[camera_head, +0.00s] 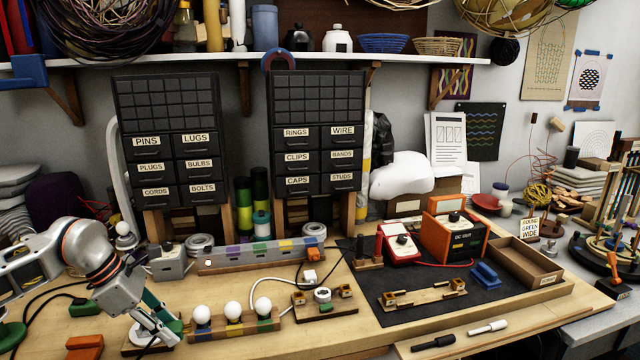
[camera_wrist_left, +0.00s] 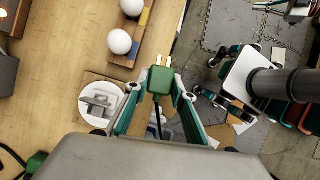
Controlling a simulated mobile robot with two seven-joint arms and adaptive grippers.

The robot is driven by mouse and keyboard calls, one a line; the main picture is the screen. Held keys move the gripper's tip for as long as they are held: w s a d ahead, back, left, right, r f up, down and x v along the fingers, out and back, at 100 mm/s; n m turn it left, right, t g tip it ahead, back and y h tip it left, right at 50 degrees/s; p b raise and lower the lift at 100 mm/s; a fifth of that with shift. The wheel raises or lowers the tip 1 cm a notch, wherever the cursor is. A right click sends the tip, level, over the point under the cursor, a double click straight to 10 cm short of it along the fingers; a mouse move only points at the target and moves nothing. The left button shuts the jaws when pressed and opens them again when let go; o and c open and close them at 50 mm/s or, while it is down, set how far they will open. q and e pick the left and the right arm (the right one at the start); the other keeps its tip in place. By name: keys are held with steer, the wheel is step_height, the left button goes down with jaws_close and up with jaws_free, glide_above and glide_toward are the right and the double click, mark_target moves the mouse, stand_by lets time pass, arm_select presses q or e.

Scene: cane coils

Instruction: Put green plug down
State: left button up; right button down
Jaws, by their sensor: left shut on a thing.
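My left gripper (camera_head: 160,338) is low over the front left of the bench in the head view. It is shut on a green plug (camera_wrist_left: 160,80), which sits between its fingertips in the left wrist view. Two brass pins point away from the gripper, and a black cord trails back between the fingers. In the head view the green plug (camera_head: 174,327) is partly hidden by the fingers. A round white socket (camera_wrist_left: 100,103) on a wooden base lies beside the gripper in the wrist view. I cannot tell whether the plug touches the bench.
A wooden strip with white bulbs (camera_head: 236,312) stands close to the right of the left gripper. Another green plug (camera_head: 80,300) and an orange block (camera_head: 85,343) lie to the left. A dark mat (camera_head: 420,285) and an orange power supply (camera_head: 455,236) are further right.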

arm_select(q)
steer(key=s+d+m+g+y, duration=0.4)
steer(key=s+d+m+g, duration=0.3)
steer(key=m, duration=1.5)
steer(key=shift+s+d+r+y, duration=0.2)
steer(key=shift+s+r+y, duration=0.2)
steer(key=shift+s, duration=1.95)
